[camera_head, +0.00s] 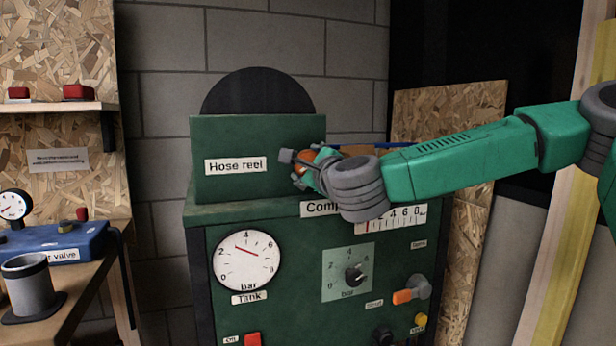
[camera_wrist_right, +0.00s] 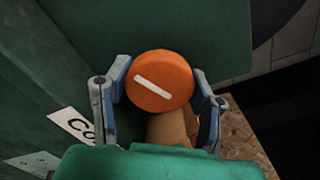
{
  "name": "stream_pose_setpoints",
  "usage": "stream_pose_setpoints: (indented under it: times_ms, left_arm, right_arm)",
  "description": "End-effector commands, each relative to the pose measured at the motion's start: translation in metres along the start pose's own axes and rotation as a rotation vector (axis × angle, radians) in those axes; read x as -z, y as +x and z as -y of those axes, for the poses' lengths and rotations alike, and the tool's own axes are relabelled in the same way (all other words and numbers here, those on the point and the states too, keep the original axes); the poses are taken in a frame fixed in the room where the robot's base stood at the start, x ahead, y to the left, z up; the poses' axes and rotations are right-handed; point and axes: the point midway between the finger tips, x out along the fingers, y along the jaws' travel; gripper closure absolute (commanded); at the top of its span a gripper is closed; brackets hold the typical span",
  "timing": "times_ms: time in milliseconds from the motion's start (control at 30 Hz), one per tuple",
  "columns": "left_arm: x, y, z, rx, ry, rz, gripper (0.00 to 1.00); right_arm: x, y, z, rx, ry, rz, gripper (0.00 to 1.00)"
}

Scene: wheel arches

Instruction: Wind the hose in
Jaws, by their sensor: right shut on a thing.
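The green hose reel housing (camera_head: 262,140), labelled "Hose reel", stands on top of the green compressor cabinet (camera_head: 200,212). A dark round reel (camera_head: 250,90) shows behind it. My right gripper (camera_head: 297,170) is at the housing's right front side. In the right wrist view my right gripper (camera_wrist_right: 160,95) is shut on a round orange knob (camera_wrist_right: 160,80) with a white bar mark, one finger on each side. The orange knob (camera_head: 306,165) is mostly hidden by the gripper in the head view. No hose can be made out clearly. My left gripper is out of view.
The cabinet front carries a tank gauge (camera_head: 247,260), a pressure dial (camera_head: 352,275), an orange-handled valve (camera_head: 408,294) and a red switch (camera_head: 252,339). A workbench with a blue valve block (camera_head: 60,243) and grey cup (camera_head: 30,285) stands at left. A chipboard panel (camera_head: 470,130) is behind my arm.

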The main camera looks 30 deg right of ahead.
Motion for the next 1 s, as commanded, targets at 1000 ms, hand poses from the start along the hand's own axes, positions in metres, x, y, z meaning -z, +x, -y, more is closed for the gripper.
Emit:
stream_pose_setpoints:
  times_ms: [1000]
  left_arm:
    - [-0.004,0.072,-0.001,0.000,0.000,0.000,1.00]
  right_arm:
    - [0.006,0.001,-0.007,-0.009,0.725,-0.015,0.80]
